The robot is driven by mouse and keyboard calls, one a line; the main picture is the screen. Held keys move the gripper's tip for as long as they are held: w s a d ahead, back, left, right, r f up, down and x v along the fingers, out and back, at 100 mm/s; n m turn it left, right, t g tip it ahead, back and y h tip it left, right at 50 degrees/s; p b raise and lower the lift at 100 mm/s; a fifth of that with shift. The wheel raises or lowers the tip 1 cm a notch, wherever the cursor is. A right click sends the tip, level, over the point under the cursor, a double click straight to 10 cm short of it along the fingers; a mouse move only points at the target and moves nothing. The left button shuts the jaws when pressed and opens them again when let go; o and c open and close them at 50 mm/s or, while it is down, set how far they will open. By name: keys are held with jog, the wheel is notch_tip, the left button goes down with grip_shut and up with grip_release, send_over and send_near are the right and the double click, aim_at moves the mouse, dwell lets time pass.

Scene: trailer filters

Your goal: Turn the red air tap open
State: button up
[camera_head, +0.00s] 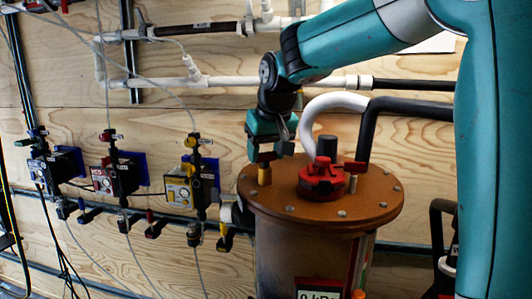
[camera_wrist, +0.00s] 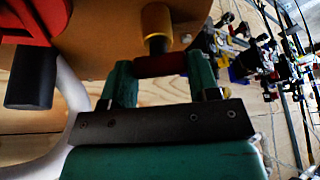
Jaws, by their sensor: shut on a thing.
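The red air tap is a small dark red bar handle (camera_head: 262,157) on a brass stem (camera_head: 264,175), standing on the left part of the brown tank lid (camera_head: 365,205). In the wrist view the red handle (camera_wrist: 160,65) lies crosswise between my two teal fingers, with the yellow brass body (camera_wrist: 157,22) beyond it. My gripper (camera_head: 272,150) reaches down from above and is shut on this handle; it also shows in the wrist view (camera_wrist: 160,80). Part of the handle is hidden by the fingers. A display (camera_head: 318,294) on the tank's front reads 0 kPa.
A white hose (camera_head: 318,112) and a black pipe (camera_head: 366,130) rise close behind. Several valve units (camera_head: 115,177) hang on the wooden wall at left.

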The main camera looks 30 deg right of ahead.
jog(key=n+y, duration=0.1)
jog(key=n, duration=0.2)
jog(key=n+y+p, duration=0.1)
jog(key=n, duration=0.2)
jog(key=shift+d+r+n, duration=0.1)
jog(key=shift+d+n, duration=0.1)
jog(key=shift+n, duration=0.1)
jog(key=shift+w+n+g+y+p, duration=0.1)
jog(key=shift+n+g+y+p, duration=0.35)
jog(key=shift+n, duration=0.85)
jog(key=shift+n+g+y+p, duration=0.25)
jog(key=shift+n+y+p, duration=0.25)
jog(key=shift+n, duration=0.8)
jog(key=o, duration=0.9)
jog(key=p+v, duration=0.3)
jog(key=v, duration=0.5)
jog(key=p+v, duration=0.3)
jog(key=v, duration=0.6)
jog(key=shift+d+r, duration=0.1)
jog(key=shift+d, duration=0.15)
